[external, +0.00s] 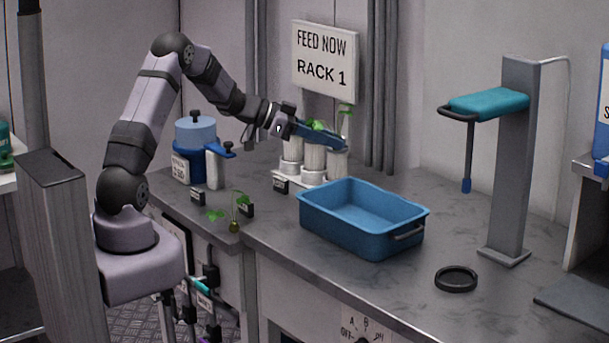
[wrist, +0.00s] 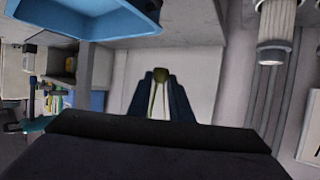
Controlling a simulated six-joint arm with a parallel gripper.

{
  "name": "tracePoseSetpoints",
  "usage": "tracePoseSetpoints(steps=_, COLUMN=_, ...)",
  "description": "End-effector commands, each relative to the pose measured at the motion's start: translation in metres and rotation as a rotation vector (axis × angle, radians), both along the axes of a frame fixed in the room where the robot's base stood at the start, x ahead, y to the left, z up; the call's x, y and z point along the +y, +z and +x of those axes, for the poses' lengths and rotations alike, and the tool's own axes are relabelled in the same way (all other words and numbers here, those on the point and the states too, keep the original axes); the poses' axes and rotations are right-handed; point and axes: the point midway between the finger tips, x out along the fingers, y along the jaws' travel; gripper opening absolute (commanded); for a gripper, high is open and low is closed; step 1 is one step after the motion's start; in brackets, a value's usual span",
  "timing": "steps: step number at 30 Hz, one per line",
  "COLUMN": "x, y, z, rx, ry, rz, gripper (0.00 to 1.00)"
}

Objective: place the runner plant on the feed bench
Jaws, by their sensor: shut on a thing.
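My gripper (external: 338,143) reaches over the rack of white cylinders (external: 314,160) below the sign. In the wrist view my gripper (wrist: 160,78) is shut on a small olive-green piece with pale stems, which looks like the runner plant (wrist: 160,74); its leaves are not clear there. Green leaves (external: 318,125) show just above the fingers in the external view; I cannot tell if they belong to the held plant or to the rack. Another small leafy plant (external: 234,226) with a brownish base is at the front edge of the grey bench (external: 275,212).
A blue tub (external: 365,240) stands right of the rack. A blue-lidded container (external: 196,150) is to its left. A grey post with a teal arm (external: 490,103) and a black ring (external: 456,278) are at right. A sign (external: 324,62) reads "FEED NOW RACK 1".

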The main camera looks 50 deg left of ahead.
Motion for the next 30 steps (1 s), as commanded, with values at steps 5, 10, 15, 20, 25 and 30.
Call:
tracePoseSetpoints(steps=5, x=-0.069, y=0.006, z=-0.044, rx=0.005, ry=-0.101, rz=-0.004, gripper=0.00)
tracePoseSetpoints(steps=10, x=-0.114, y=-0.011, z=-0.098, rx=0.005, ry=-0.199, rz=-0.004, gripper=0.00)
tracePoseSetpoints(steps=15, x=-0.143, y=-0.036, z=-0.154, rx=0.006, ry=-0.283, rz=-0.005, gripper=0.00)
tracePoseSetpoints(steps=20, x=-0.163, y=-0.046, z=-0.191, rx=0.000, ry=-0.368, rz=-0.002, gripper=0.00)
tracePoseSetpoints(steps=25, x=-0.168, y=-0.040, z=-0.195, rx=-0.003, ry=-0.444, rz=0.001, gripper=0.00)
tracePoseSetpoints(steps=30, x=-0.169, y=-0.040, z=-0.195, rx=-0.001, ry=-0.464, rz=0.000, gripper=0.00)
